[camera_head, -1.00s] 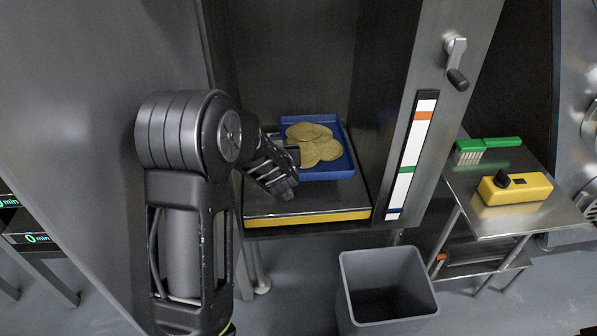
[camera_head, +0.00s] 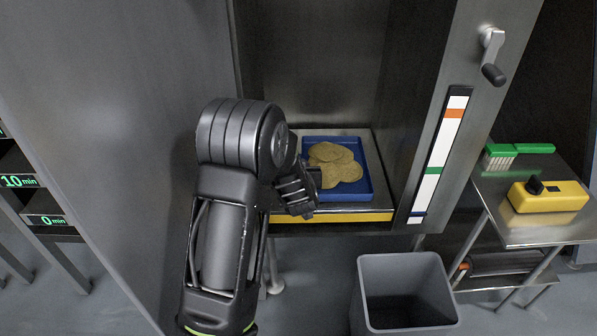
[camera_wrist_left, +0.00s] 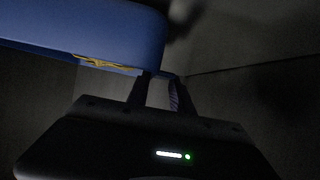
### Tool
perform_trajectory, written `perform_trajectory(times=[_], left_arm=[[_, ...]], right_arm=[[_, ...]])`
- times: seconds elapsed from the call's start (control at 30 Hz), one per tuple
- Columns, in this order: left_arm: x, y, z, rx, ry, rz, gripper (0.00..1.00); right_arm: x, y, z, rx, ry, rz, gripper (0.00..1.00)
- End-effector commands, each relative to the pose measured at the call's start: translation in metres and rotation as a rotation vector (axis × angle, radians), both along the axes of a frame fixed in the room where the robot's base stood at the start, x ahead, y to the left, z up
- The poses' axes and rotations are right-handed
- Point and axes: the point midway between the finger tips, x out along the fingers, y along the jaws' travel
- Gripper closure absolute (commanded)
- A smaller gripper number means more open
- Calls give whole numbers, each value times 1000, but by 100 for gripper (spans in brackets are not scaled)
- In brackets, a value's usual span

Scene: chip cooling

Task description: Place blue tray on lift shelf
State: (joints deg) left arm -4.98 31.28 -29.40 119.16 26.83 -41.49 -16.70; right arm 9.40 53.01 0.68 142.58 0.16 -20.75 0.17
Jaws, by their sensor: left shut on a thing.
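The blue tray (camera_head: 352,193) with several round golden chips (camera_head: 335,162) is inside the open metal cabinet, over the lift shelf (camera_head: 377,207) with its yellow front edge. I cannot tell whether the tray rests on the shelf or hovers just above it. My left gripper (camera_head: 312,180) is at the tray's left side, shut on its edge. The left wrist view shows the fingers (camera_wrist_left: 160,84) at the edge of the blue tray (camera_wrist_left: 95,28), with a sliver of chips showing. The tray's left side is partly hidden by my gripper. My right gripper is not in view.
The cabinet's right post carries a coloured scale strip (camera_head: 440,155) and a crank handle (camera_head: 492,55). A grey bin (camera_head: 405,290) stands below in front. A side table at right holds a green brush (camera_head: 515,151) and a yellow device (camera_head: 548,196). Time-labelled shelves (camera_head: 20,181) are at far left.

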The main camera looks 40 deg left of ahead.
Motion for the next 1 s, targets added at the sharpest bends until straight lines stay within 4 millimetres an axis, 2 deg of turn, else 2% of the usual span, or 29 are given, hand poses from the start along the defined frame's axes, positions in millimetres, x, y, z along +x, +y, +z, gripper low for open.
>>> perform_trajectory(times=[0.07, 0.3, 0.33, 0.57, 0.87, 1.0], left_arm=[[1, 0, -9, 0, -4, 1, 100], [1, 0, -9, -1, -3, 0, 100], [0, 0, -10, -2, 1, -1, 71], [0, 0, -10, -1, 0, 0, 52], [-1, -1, -9, -1, -1, 0, 51], [-7, -6, -3, -2, -1, 0, 51]], right_arm=[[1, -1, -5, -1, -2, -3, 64], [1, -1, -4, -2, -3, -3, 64], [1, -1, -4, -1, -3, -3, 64], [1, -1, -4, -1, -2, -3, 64], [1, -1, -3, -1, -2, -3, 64], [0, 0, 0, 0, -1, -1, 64]])
